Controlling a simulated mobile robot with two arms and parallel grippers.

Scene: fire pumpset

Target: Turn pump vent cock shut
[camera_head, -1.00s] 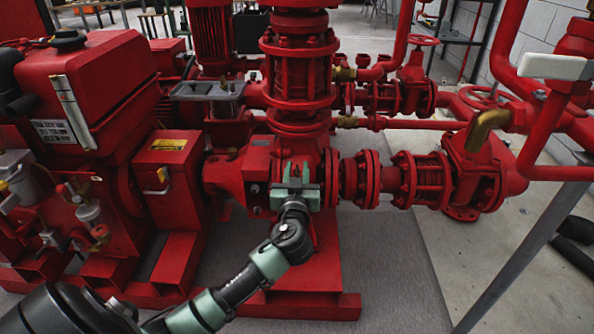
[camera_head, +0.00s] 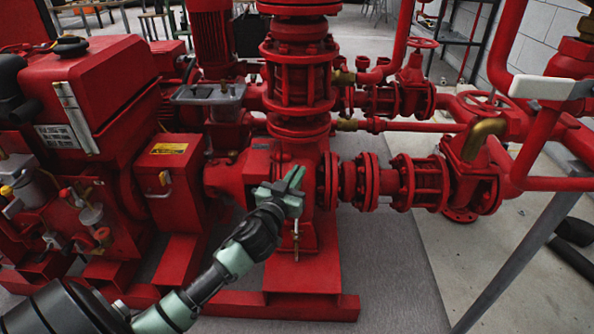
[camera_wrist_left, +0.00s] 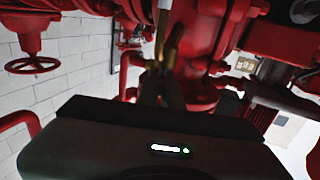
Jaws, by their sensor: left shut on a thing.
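My left gripper (camera_head: 296,182) is at the front of the red pump casing (camera_head: 262,165), tilted up to the right. Its jaws are shut on the small handle of the vent cock, which they mostly hide. A thin metal stem (camera_head: 295,238) of the cock shows below the gripper in the head view. In the left wrist view, the dark fingers (camera_wrist_left: 160,88) close on the cock, and a brass-coloured stem (camera_wrist_left: 163,30) runs away from them. The handle's exact angle is hard to tell. My right gripper is not in view.
A red engine (camera_head: 95,85) stands left of the pump. Flanged red pipework (camera_head: 400,180) runs to the right, with a handwheel (camera_head: 423,43) behind; a handwheel (camera_wrist_left: 32,65) also shows in the wrist view. Grey floor (camera_head: 395,270) is free at the front right.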

